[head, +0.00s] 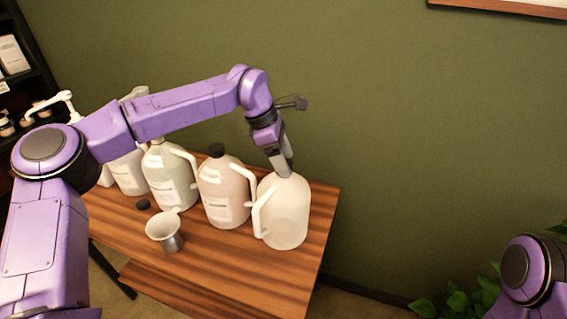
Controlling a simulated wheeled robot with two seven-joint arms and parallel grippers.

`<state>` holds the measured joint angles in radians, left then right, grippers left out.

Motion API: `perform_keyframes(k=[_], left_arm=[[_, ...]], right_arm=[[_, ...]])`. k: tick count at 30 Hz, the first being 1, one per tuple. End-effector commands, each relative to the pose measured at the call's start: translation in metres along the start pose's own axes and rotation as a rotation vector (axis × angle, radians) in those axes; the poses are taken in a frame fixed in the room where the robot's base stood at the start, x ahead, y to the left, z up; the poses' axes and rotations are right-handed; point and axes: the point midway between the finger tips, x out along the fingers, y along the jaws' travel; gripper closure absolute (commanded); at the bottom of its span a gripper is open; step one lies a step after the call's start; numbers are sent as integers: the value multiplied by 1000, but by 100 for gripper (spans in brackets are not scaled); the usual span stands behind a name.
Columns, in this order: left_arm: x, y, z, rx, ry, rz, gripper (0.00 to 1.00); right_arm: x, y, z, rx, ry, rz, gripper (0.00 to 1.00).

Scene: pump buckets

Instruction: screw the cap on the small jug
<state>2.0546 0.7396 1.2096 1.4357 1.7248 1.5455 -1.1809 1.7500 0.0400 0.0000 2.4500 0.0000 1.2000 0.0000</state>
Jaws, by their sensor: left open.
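A whitish, see-through jug (288,224) with a side handle stands upright at the right end of the wooden table. My left gripper (286,168) points down at the top of this jug, with its open fingertips at the jug's mouth. The fingers hide the mouth, so I cannot tell whether a cap sits there or between them. A loose dark cap (143,204) lies on the table at the left. My right gripper is out of the picture.
A pinkish jug (222,190) with a dark cap stands close left of the clear one. A greenish jug (170,180) and another pale jug (127,172) stand further left. The table's (235,262) front right is clear.

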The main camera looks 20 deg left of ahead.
Motion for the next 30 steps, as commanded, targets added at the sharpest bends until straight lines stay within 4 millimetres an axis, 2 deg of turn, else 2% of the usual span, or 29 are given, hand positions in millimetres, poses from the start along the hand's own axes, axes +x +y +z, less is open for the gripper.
perform_keyframes(k=[1, 30], left_arm=[[3, 0, -1, -16, -1, 8, 30], [2, 0, -1, -427, 0, 178, 30]], right_arm=[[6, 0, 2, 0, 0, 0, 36], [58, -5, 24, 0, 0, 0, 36]])
